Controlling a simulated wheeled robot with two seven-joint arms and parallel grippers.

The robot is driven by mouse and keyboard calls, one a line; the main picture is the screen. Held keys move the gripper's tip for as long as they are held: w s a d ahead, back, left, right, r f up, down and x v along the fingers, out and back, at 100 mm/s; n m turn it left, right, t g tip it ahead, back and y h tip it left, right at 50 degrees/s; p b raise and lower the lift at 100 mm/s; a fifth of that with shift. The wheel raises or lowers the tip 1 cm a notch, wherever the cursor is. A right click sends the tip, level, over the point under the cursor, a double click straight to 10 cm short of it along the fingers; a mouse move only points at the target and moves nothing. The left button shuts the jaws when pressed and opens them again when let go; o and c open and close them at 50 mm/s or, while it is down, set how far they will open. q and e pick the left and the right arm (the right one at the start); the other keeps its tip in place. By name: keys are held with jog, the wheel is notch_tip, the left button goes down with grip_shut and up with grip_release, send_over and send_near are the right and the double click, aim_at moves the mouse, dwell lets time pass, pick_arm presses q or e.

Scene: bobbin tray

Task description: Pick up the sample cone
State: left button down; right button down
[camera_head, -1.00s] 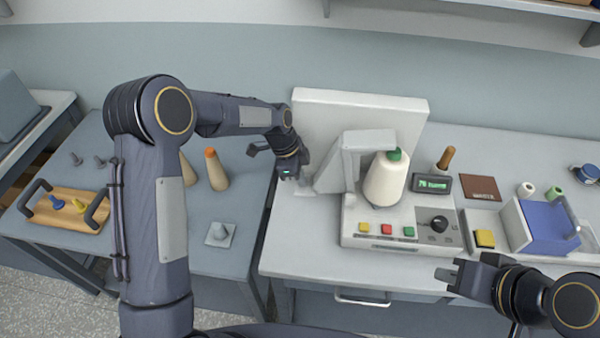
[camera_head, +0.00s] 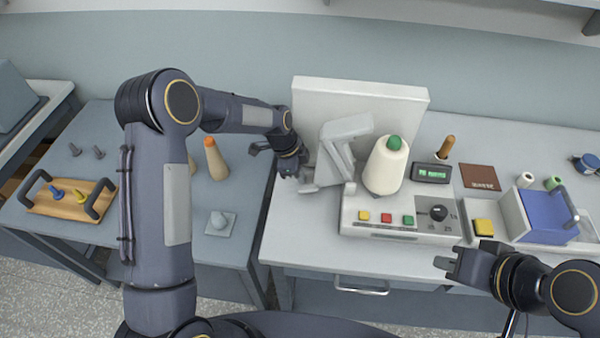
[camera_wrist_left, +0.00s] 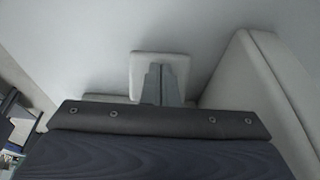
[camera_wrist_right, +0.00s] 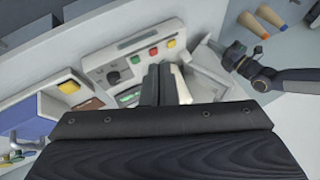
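A white yarn cone with a green tip (camera_head: 384,166) stands upright on the machine at the centre; I take it as the sample cone. A pale grey swinging arm or guard (camera_head: 345,135) stands just left of it, apart from it. My left gripper (camera_head: 303,183) is at the guard's lower left side, appearing to touch it. The left wrist view shows its fingers (camera_wrist_left: 162,84) close together before a white square plate (camera_wrist_left: 160,62); whether they hold anything is unclear.
A control panel with coloured buttons (camera_head: 386,218) fronts the machine. A white upright board (camera_head: 350,100) stands behind. A blue-topped box (camera_head: 545,218) is on the right. The left table holds a wooden tray (camera_head: 65,206), an orange-tipped tan cone (camera_head: 215,160) and a grey peg base (camera_head: 220,223).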

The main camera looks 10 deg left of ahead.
aim_at(396, 138)
dwell(0.3)
